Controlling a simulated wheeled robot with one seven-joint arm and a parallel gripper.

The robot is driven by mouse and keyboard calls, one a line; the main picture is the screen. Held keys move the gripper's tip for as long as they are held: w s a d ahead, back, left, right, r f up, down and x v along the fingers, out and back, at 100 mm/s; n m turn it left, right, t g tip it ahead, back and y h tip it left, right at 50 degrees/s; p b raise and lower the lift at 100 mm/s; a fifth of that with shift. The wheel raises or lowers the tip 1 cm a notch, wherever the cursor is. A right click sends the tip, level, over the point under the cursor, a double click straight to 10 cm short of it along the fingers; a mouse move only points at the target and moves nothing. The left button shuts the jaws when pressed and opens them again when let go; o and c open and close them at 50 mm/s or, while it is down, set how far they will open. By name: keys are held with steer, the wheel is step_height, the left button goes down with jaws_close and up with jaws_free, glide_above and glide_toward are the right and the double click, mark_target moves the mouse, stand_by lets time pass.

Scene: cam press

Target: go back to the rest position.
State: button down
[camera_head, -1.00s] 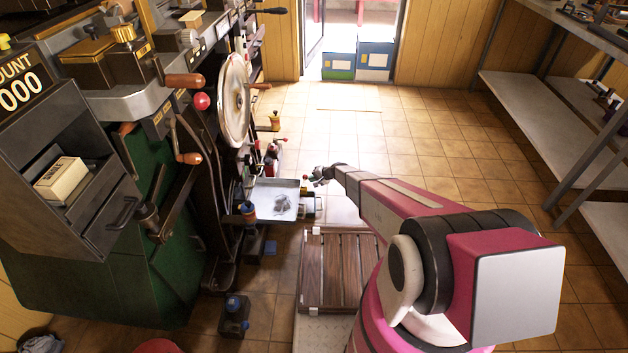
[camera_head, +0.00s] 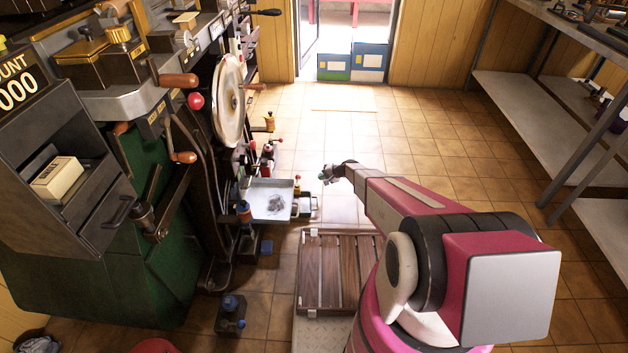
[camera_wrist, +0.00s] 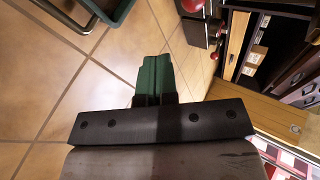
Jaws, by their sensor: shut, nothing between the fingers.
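My gripper (camera_head: 324,176) is at the end of my pink arm, over the tiled floor to the right of the machine's metal tray (camera_head: 272,201). It is apart from the tray. In the wrist view my gripper (camera_wrist: 155,64) shows its green fingers together, with nothing between them. Bare floor tiles show beyond the fingertips. The tray holds a small grey heap that I cannot make out.
The large green and grey machine (camera_head: 160,250) with levers and a wheel (camera_head: 229,100) fills the left. A slatted wooden platform (camera_head: 338,270) lies below my arm. Metal shelves (camera_head: 520,90) stand at the right. The middle floor is clear.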

steer(key=shift+v, duration=2.2)
